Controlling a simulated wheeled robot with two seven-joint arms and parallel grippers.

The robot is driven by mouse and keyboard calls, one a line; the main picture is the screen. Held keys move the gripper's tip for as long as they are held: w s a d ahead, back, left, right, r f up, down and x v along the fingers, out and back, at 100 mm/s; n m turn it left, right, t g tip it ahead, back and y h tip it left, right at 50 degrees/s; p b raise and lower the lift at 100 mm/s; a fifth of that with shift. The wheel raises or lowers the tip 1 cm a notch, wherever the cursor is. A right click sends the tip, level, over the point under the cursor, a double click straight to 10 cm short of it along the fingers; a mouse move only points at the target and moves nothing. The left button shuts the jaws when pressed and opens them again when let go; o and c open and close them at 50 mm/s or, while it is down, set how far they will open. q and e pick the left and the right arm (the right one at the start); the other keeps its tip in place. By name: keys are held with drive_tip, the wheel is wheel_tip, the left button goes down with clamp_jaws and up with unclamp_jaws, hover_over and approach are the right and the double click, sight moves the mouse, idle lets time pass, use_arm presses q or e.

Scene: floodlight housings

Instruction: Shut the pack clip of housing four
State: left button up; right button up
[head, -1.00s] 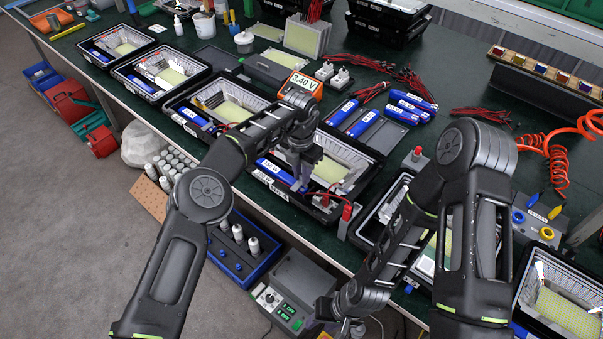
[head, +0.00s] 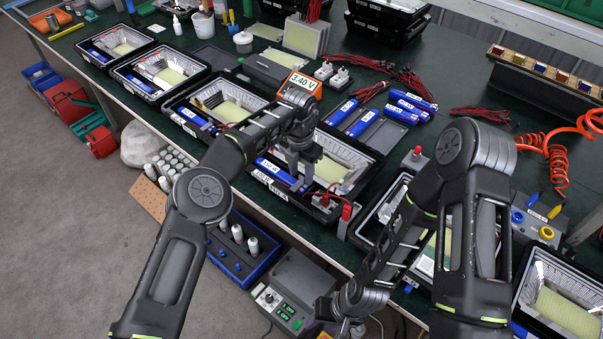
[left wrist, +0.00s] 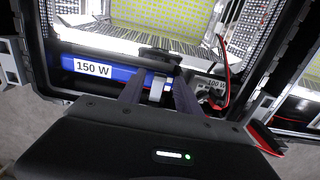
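Housing four (head: 372,163) is an open black case with a bright reflector and a yellow LED panel. A blue battery pack (head: 282,174) lies along its near side; the pack's 150 W label shows in the left wrist view (left wrist: 93,68). My left gripper (head: 299,181) is over this pack, fingers pointing down. In the left wrist view its two fingers (left wrist: 160,82) stand apart, with a pale strip, seemingly part of the pack clip (left wrist: 157,90), between them. The clip's exact position is partly hidden by the fingers. My right gripper (head: 341,312) hangs low in front of the bench; its fingers are unclear.
A red-and-black lead (head: 347,211) sits at the housing's right corner. Neighbouring housings stand close on the left (head: 190,112) and right (head: 367,230). Loose blue packs (head: 364,122) lie behind. A grey powered box (head: 290,290) stands below the bench edge.

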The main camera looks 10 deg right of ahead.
sight(301, 182)
use_arm(q)
wheel_tip(301, 182, up, 2)
drive_tip(key=shift+r+b, duration=0.1)
drive_tip(key=shift+b, duration=0.25)
wheel_tip(301, 182, up, 5)
drive_tip(key=shift+s+r+p, duration=0.1)
drive_tip(key=shift+s+p, duration=0.05)
drive_tip(key=shift+p, duration=0.9)
